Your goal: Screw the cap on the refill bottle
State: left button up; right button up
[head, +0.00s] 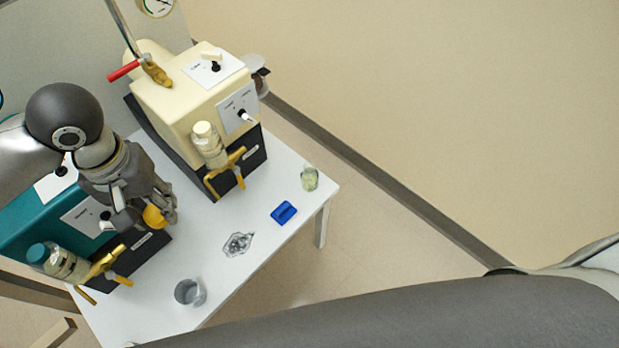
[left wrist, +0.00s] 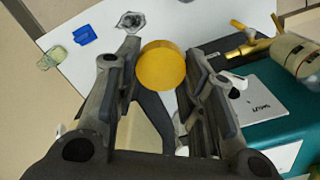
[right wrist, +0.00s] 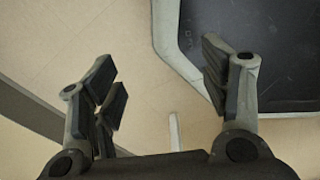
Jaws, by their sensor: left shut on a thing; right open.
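My left gripper (head: 158,203) is shut on a round yellow cap (head: 154,217). It holds the cap in front of the teal machine, above the left part of the white table. In the left wrist view the cap (left wrist: 162,66) sits between the two fingertips. A small clear jar with greenish contents (head: 310,179), possibly the refill bottle, stands at the table's right end, well apart from the cap; it also shows in the left wrist view (left wrist: 52,58). No cap is visible on it. My right gripper (right wrist: 160,85) is open and empty over the floor.
The teal machine (head: 37,222) carries a teal-capped bottle (head: 62,262); the cream machine (head: 190,105) carries a white-capped bottle (head: 210,146).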

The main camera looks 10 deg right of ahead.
aim_at(310, 175)
jog(key=l+u, duration=0.2)
jog(key=l, duration=0.3)
jog(key=k+l+u, duration=0.15)
jog(key=l, duration=0.3)
jog(key=k+l+u, duration=0.2)
jog(key=l, duration=0.25)
jog(key=i, duration=0.1)
